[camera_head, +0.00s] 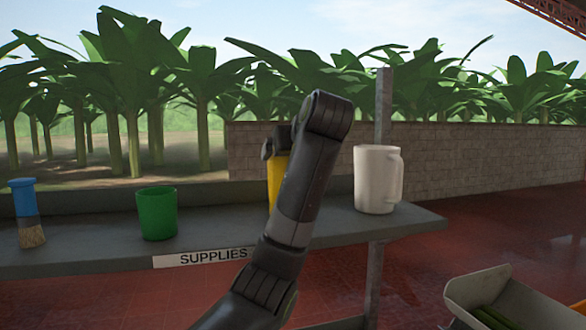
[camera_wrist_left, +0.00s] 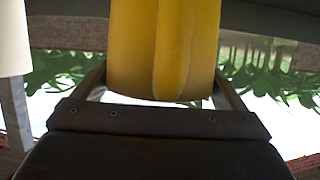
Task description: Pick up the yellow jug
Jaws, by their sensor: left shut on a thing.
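The yellow jug (camera_head: 275,178) is at the shelf in the head view, mostly hidden behind my left arm. Its lower part and base are covered, so I cannot tell whether it touches the shelf. In the left wrist view the yellow jug (camera_wrist_left: 130,45) fills the upper middle, with a vertical ridge that looks like its handle facing the camera. My left gripper (camera_wrist_left: 162,88) has a finger on each side of it and is shut on it. My right gripper is not in view.
On the grey shelf (camera_head: 100,257), a blue-handled brush (camera_head: 25,205) and green cup (camera_head: 157,213) stand left; a white jug (camera_head: 376,178) stands close right. A metal post (camera_head: 383,100) rises behind it. A grey tray (camera_head: 500,290) with green stems is lower right.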

